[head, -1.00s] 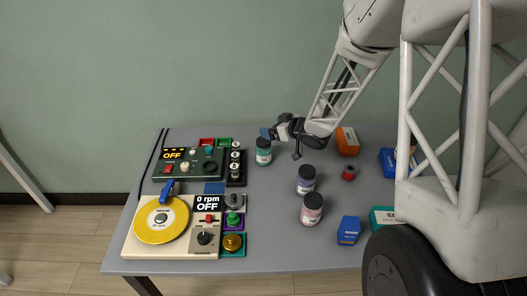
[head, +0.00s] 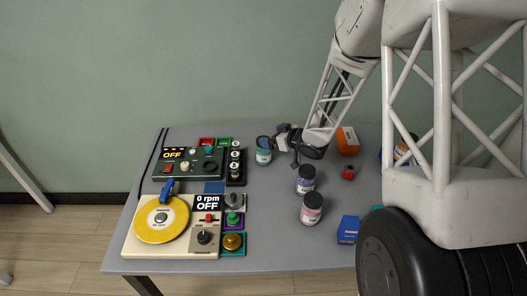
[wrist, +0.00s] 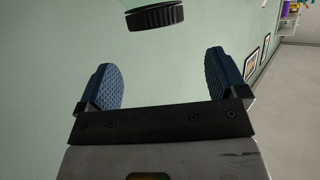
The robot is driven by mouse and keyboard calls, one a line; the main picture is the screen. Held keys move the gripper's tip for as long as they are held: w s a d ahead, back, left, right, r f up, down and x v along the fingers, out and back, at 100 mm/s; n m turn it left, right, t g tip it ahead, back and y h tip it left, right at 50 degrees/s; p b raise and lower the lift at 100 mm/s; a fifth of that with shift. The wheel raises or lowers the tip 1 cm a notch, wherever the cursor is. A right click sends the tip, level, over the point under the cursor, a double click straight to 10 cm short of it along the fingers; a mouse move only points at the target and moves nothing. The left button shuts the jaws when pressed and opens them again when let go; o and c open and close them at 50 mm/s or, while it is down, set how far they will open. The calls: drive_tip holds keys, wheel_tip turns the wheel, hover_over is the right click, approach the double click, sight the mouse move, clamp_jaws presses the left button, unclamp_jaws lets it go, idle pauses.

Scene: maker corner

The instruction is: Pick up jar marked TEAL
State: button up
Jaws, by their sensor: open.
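The teal jar (head: 264,156), with a dark lid and a pale label too small to read, stands upright toward the back of the grey table. In the wrist view its black ridged lid (wrist: 155,17) and a bit of pale green body show at the top edge, beyond the fingertips. My gripper (head: 283,146) is just right of the jar in the head view, apart from it. In the wrist view my gripper (wrist: 163,82) has its two blue pads wide apart with nothing between them.
A purple jar (head: 306,181) and a pink jar (head: 312,209) stand nearer the front. A switch rack (head: 235,165) and control box (head: 187,164) lie left of the teal jar. An orange block (head: 347,141), red knob (head: 349,173) and blue box (head: 348,230) are to the right.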

sight(264, 151)
drive_tip(key=shift+f, duration=1.05)
drive_tip(key=shift+f, duration=0.1)
drive_tip(key=shift+f+x, duration=0.1)
drive_tip(key=shift+x, duration=1.2)
drive_tip(key=shift+f+x, duration=0.15)
drive_tip(key=shift+x, duration=1.2)
drive_tip(key=shift+s+d, duration=0.1)
drive_tip(key=c, duration=1.2)
